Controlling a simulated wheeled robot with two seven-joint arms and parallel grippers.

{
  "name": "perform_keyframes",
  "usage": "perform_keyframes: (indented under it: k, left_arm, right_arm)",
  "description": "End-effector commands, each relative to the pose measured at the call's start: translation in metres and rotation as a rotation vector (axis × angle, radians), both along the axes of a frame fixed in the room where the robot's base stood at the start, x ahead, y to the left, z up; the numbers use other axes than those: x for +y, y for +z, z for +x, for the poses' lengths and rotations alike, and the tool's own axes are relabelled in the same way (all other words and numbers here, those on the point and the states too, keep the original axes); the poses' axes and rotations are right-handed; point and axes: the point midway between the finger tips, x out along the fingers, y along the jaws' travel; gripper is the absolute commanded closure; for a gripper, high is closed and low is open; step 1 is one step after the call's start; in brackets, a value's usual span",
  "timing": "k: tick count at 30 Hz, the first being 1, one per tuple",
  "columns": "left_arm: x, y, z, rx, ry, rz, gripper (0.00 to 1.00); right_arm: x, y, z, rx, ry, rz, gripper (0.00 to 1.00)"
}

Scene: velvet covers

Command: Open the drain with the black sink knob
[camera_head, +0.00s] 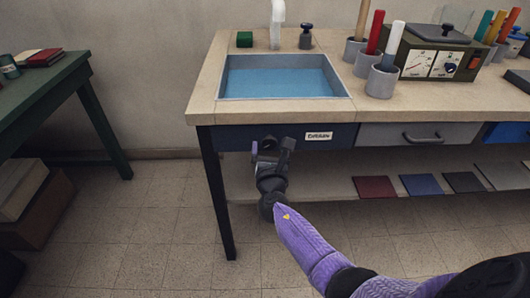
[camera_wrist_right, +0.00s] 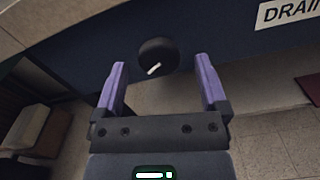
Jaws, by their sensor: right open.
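The black sink knob (camera_wrist_right: 157,56) is round with a white pointer line and sits on the dark blue front panel below the sink. In the right wrist view it lies between and slightly beyond the tips of my right gripper (camera_wrist_right: 160,76), with gaps on both sides. In the head view my right gripper (camera_head: 270,149) is open under the counter edge and mostly covers the knob. The sink basin (camera_head: 340,90) above has a grey rim and a blue water-like surface. Its drain cannot be made out. My left gripper is not in view.
A white label (camera_head: 318,136) is right of the knob; it reads DRAIN in the wrist view (camera_wrist_right: 288,12). A grey drawer (camera_head: 420,134) is farther right. A table leg (camera_head: 216,190) stands left of my gripper. A low shelf (camera_head: 320,185) runs below.

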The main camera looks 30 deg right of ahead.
Motion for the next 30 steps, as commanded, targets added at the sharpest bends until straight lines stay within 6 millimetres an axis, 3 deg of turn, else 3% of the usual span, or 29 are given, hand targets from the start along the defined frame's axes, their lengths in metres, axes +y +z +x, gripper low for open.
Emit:
perform_keyframes:
  k: [3,11,14,24,25,30]
  left_arm:
    - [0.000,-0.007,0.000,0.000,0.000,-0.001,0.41]
    - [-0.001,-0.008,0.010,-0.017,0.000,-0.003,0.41]
    - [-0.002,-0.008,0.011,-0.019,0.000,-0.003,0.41]
    - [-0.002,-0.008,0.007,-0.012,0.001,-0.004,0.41]
    - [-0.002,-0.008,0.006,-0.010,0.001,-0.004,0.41]
    - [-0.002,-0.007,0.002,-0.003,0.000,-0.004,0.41]
  right_arm:
    - [-0.006,-0.002,0.009,0.000,-0.001,0.001,0.07]
    - [-0.007,0.000,0.012,0.001,0.000,0.002,0.07]
    - [-0.007,0.000,0.011,0.001,0.000,0.002,0.24]
    - [-0.007,-0.001,0.011,0.002,0.001,0.002,0.96]
    - [-0.007,-0.001,0.011,0.002,0.001,0.002,1.00]
    - [-0.007,-0.001,0.011,-0.003,0.001,0.011,1.00]
